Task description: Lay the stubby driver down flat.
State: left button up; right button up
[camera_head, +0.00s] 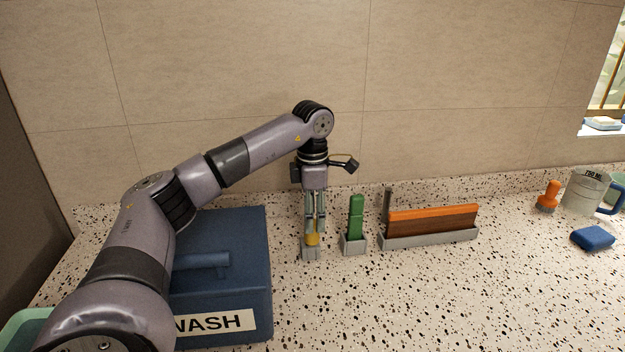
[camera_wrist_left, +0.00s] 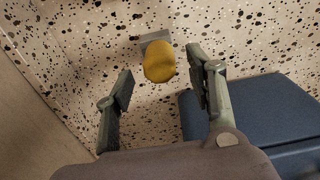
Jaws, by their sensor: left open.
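A short yellow handle (camera_head: 312,240), which looks like the stubby driver, stands upright in a small grey holder (camera_head: 311,254) on the speckled counter. The holder hides its lower part. My left gripper (camera_head: 314,230) points down over the yellow handle with its fingers open. In the left wrist view the yellow handle (camera_wrist_left: 159,61) shows in the gap between the open fingertips (camera_wrist_left: 160,85), a little beyond them. I cannot tell whether a finger touches it. My right gripper is not in view.
A green block (camera_head: 356,218) in a grey stand is close on the right, then a rack (camera_head: 430,238) with orange and brown boards. A blue box (camera_head: 255,285) labelled WASH is on the left. An orange tool (camera_head: 548,196), a jug (camera_head: 585,192) and a blue sponge-like block (camera_head: 593,238) are far right. The front counter is clear.

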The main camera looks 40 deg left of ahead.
pick_arm(q)
notch_tip(320, 180, up, 7)
jog(key=shift+d+f, duration=0.1)
notch_tip(320, 180, up, 5)
jog(key=shift+r+p, duration=0.2)
jog(key=shift+p, duration=0.75)
jog(key=shift+f, duration=0.1)
